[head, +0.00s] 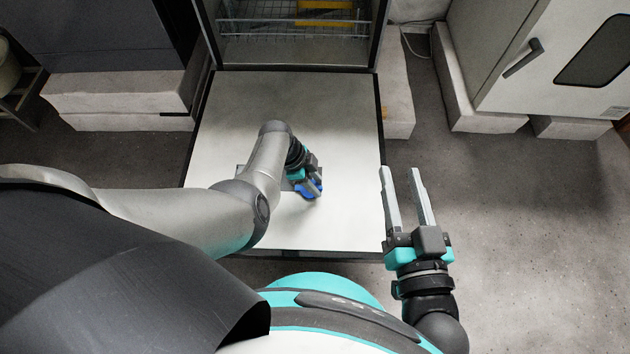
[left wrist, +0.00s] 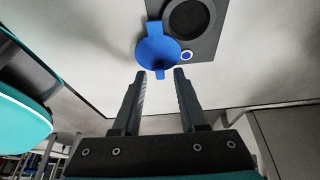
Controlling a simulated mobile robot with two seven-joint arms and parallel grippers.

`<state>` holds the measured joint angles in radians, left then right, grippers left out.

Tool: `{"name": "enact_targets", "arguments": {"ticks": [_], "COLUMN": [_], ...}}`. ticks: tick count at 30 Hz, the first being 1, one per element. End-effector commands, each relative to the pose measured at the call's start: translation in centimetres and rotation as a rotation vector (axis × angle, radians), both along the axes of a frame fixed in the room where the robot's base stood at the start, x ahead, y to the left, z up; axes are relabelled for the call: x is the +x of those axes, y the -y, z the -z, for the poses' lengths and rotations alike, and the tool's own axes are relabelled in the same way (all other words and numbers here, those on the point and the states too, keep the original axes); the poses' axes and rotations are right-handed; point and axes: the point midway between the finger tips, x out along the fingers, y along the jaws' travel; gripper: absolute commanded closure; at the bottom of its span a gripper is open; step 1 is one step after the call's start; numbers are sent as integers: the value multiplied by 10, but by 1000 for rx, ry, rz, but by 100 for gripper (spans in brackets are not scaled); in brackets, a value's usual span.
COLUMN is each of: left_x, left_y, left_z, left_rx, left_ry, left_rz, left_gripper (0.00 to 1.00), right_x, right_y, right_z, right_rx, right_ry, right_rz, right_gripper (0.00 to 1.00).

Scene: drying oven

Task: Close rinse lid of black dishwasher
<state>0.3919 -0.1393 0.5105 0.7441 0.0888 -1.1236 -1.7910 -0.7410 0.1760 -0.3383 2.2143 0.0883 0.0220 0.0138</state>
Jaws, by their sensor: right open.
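The dishwasher door (head: 235,120) is folded down flat, its pale inner face up. The blue rinse lid (head: 308,192) shows partly behind my left gripper (head: 314,188). In the left wrist view the round blue rinse lid (left wrist: 158,48), with its tabs, stands out at the edge of the dark dispenser panel (left wrist: 206,48); it looks open. My left gripper (left wrist: 159,76) is open, its fingertips on either side of the lid's near tab. I cannot tell whether they touch it. My right gripper (head: 400,172) is open and empty, right of the door.
The dishwasher's wire rack (head: 290,28) is inside the tub at the top. A white oven cabinet (head: 550,60) stands at the upper right and a dark cabinet (head: 95,35) at the upper left, both on pale blocks. The floor (head: 540,220) at right is clear.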

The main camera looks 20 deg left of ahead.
Motion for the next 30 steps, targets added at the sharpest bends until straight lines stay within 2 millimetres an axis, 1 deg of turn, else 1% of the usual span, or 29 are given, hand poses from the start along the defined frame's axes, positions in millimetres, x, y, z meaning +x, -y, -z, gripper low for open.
{"name": "enact_targets", "arguments": {"ticks": [1, 2, 10, 11, 24, 30], "left_x": [0, 0, 0, 0, 0, 1], "left_y": [0, 0, 0, 0, 0, -1], "left_z": [0, 0, 0, 0, 0, 0], "left_rx": [0, 0, 0, 0, 0, 1], "left_ry": [0, 0, 0, 0, 0, -1], "left_rz": [0, 0, 0, 0, -1, -35], "left_gripper": [65, 68, 99, 100, 100, 100], "right_x": [0, 0, 0, 0, 0, 0], "right_y": [0, 0, 0, 0, 0, 0], "right_z": [0, 0, 0, 0, 0, 2], "right_rx": [0, 0, 0, 0, 0, -11], "right_ry": [-1, -1, -1, -1, -1, -19], "right_rz": [0, 0, 0, 0, 0, -3], "right_gripper": [55, 55, 55, 55, 55, 55]}}
